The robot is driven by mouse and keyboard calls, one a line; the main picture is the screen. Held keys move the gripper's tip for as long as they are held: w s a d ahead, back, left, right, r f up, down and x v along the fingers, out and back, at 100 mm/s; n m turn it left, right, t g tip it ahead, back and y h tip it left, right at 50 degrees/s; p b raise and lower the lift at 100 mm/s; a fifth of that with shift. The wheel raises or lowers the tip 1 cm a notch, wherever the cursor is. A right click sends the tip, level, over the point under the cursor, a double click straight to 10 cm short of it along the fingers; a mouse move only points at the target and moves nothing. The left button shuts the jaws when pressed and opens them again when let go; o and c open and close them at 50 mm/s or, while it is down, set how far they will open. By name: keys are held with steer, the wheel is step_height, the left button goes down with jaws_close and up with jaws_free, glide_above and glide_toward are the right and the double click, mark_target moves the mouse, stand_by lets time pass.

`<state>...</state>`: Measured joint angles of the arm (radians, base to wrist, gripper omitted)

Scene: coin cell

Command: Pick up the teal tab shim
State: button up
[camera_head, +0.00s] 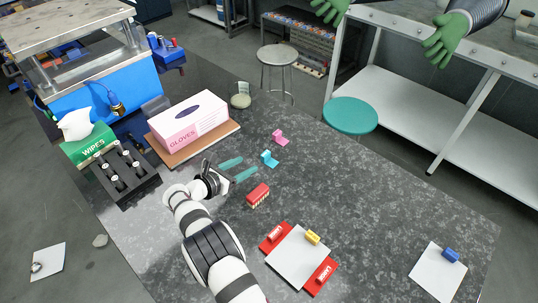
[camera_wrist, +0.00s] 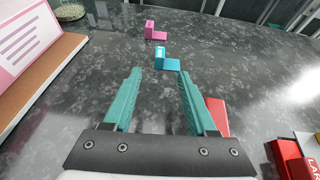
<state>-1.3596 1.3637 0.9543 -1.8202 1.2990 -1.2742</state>
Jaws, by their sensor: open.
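The teal tab shim (camera_head: 269,159) is a small L-shaped block on the grey speckled bench. It also shows in the wrist view (camera_wrist: 167,64), beyond my fingertips and roughly centred between them. My gripper (camera_head: 239,168) has two teal fingers spread apart with nothing between them. It also shows in the wrist view (camera_wrist: 158,80), pointing toward the shim and apart from it.
A pink tab shim (camera_head: 280,137) lies just beyond the teal one. A red block (camera_head: 258,195) is near my gripper's right. A pink gloves box (camera_head: 188,118) stands at left on a brown board. Red holders flank a white plate (camera_head: 286,259) with a yellow shim (camera_head: 312,237).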

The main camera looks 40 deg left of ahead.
mark_target(262, 157)
steer(key=x, duration=0.8)
steer(key=shift+s+f, duration=0.15)
steer(key=shift+f, duration=0.25)
steer(key=shift+w+f, duration=0.1)
steer(key=shift+w, duration=0.3)
steer(key=shift+c, duration=0.3)
jaws_close()
